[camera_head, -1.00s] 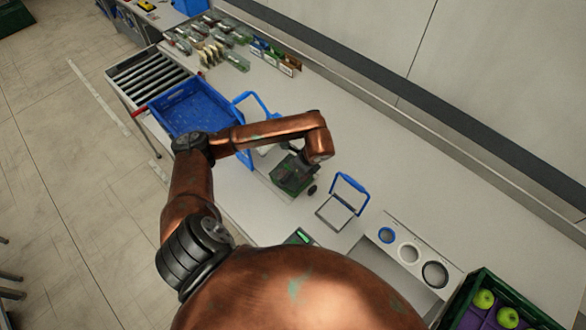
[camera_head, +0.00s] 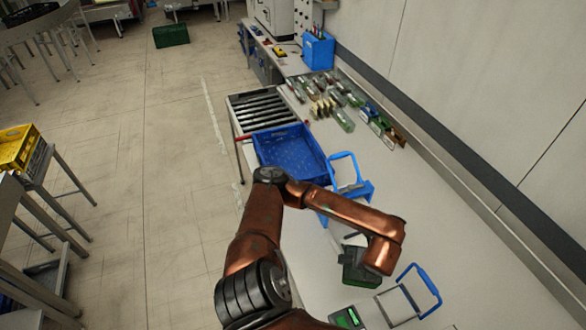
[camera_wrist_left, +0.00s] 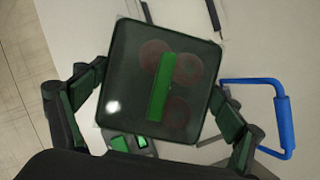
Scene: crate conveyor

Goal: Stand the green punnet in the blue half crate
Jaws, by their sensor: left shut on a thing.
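The green punnet (camera_head: 360,276) is a dark green box in the head view, below my left forearm. In the left wrist view the punnet (camera_wrist_left: 135,90) fills the middle, with dim reddish round shapes under its clear top and a bright green strip across it. My left gripper (camera_wrist_left: 160,85) is shut on it, one finger on each side. The head view partly hides this gripper behind the arm. The blue half crate (camera_head: 283,152) looks empty and stands farther back, up and left of the punnet, apart from it. My right gripper is not in view.
A blue-handled frame (camera_head: 420,285) stands right of the punnet, and another blue-handled thing (camera_head: 345,170) is beside the crate. A device with a green display (camera_head: 347,317) is in front. Rollers (camera_head: 262,108) lie behind the crate. Several packs (camera_head: 330,105) stand at the back.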

